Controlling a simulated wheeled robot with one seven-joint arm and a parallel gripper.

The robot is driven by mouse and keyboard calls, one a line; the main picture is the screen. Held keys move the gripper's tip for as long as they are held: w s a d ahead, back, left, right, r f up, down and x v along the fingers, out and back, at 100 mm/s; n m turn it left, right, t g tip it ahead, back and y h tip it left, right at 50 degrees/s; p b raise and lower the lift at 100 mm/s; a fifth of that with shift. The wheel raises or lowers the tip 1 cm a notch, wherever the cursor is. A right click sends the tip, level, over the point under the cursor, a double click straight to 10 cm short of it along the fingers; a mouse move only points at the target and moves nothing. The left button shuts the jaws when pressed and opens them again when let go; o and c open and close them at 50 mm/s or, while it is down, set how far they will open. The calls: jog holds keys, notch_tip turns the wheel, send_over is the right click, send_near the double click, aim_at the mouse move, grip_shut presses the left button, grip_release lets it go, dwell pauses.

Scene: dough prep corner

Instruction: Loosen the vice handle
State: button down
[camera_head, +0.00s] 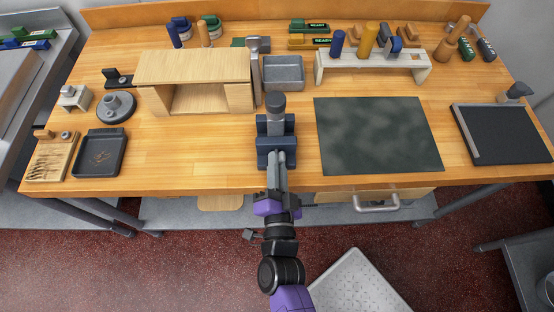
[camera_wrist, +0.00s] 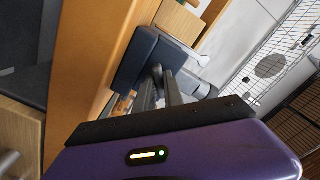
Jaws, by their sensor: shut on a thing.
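The dark blue vice (camera_head: 263,140) stands at the front edge of the wooden workbench, left of the dark green mat. A dark grey cylinder (camera_head: 275,104) rises at its back. My gripper (camera_head: 279,160) reaches in from the front, with its fingers at the near face of the vice. In the wrist view the vice (camera_wrist: 138,57) is a dark block beyond the fingers (camera_wrist: 163,80). The gripper is shut on the vice handle; the handle itself is mostly hidden by the fingers, so its angle cannot be told.
A dark green mat (camera_head: 375,135) lies to the right. A grey bin (camera_head: 284,73) and a hammer (camera_head: 256,62) are behind the vice. A wooden shelf box (camera_head: 192,67) stands at the back left. A drawer with a metal handle (camera_head: 376,204) is under the bench edge, right of my arm.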

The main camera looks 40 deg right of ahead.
jog(key=n+p, duration=0.1)
jog(key=n, duration=0.3)
jog(key=shift+f+n, duration=0.1)
jog(key=shift+n, duration=1.7)
jog(key=shift+p, duration=0.3)
jog(key=c, duration=1.7)
grip_release()
jog(key=shift+s+a, duration=0.1)
jog(key=b+v, duration=0.2)
jog(key=v, duration=0.5)
jog(key=shift+s+a, duration=0.2)
jog(key=shift+s, duration=0.05)
